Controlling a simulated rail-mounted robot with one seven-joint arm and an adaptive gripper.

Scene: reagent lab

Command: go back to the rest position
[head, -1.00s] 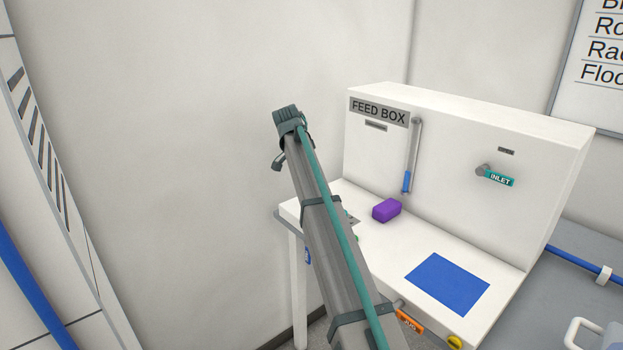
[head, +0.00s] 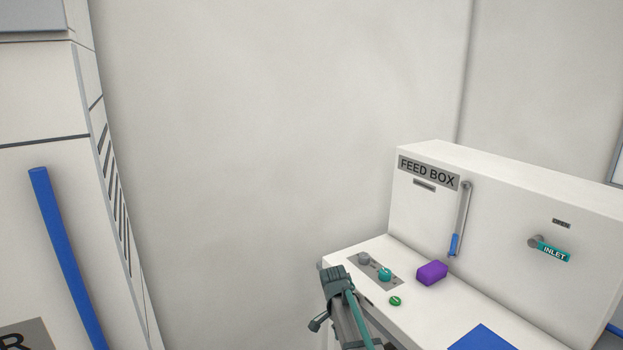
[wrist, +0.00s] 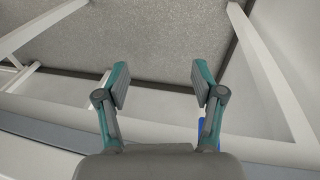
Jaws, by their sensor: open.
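My gripper (wrist: 160,88) shows in the wrist view with its two fingers spread apart and nothing between them. Beyond the fingers are a grey speckled floor and white frame legs. In the head view part of my arm shows at the bottom, in front of the feed box's left end. The rest position itself is not marked by anything in view.
The white feed box (head: 580,212) stands at the right against the wall, with a purple block (head: 432,272), a blue mat (head: 484,338), knobs (head: 385,274) and a teal inlet handle (head: 553,252). A white cabinet (head: 35,105) with a blue bar (head: 66,255) stands left. Bare wall lies between.

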